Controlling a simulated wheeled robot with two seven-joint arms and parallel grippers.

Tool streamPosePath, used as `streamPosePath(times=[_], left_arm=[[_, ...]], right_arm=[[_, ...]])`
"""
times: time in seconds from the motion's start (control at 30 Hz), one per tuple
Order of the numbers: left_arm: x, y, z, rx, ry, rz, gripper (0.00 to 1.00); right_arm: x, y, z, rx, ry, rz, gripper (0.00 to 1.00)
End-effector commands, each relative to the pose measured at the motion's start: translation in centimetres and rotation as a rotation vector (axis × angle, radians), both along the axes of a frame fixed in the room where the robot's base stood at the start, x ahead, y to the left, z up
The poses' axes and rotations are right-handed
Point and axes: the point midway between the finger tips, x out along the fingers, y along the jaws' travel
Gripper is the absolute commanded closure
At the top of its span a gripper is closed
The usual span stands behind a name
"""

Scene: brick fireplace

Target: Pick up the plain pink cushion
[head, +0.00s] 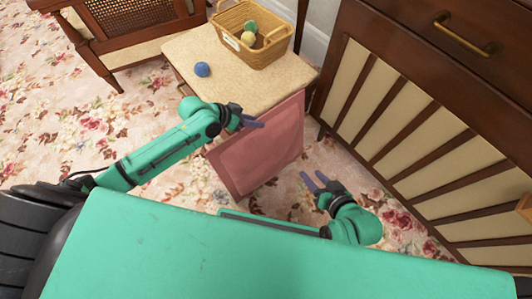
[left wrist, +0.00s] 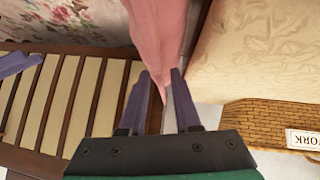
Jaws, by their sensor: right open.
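The plain pink cushion (head: 262,150) stands upright on its edge against the near side of a small side table. My left gripper (head: 254,123) is at the cushion's top edge, around its middle. In the left wrist view the cushion (left wrist: 160,28) shows as a thin pink edge. It runs down between the spread fingers of my left gripper (left wrist: 162,78); I cannot tell whether they touch it. My right gripper (head: 314,181) is open and empty, low to the right of the cushion and apart from it.
The side table (head: 205,45) has a wicker basket (head: 262,53) with balls in it and a blue ball (head: 202,69) on top. A dark wooden cabinet (head: 405,110) stands close on the right. A cane chair (head: 120,30) is at the back left. Floral carpet is free at left.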

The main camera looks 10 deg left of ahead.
Motion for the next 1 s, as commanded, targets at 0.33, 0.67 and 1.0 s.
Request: streamPosePath(times=[0.33, 0.67, 1.0], left_arm=[[-0.02, 0.02, 0.00, 0.000, 0.000, 0.000, 1.00], [-0.02, 0.02, 0.00, 0.000, 0.000, 0.000, 1.00], [-0.02, 0.03, 0.00, 0.000, 0.000, 0.000, 1.00]], right_arm=[[0.03, -0.02, 0.02, 0.000, 0.000, 0.000, 0.50], [0.05, -0.01, 0.05, -0.001, 0.000, 0.001, 0.50], [0.06, -0.03, 0.07, -0.001, 0.000, 0.000, 0.50]])
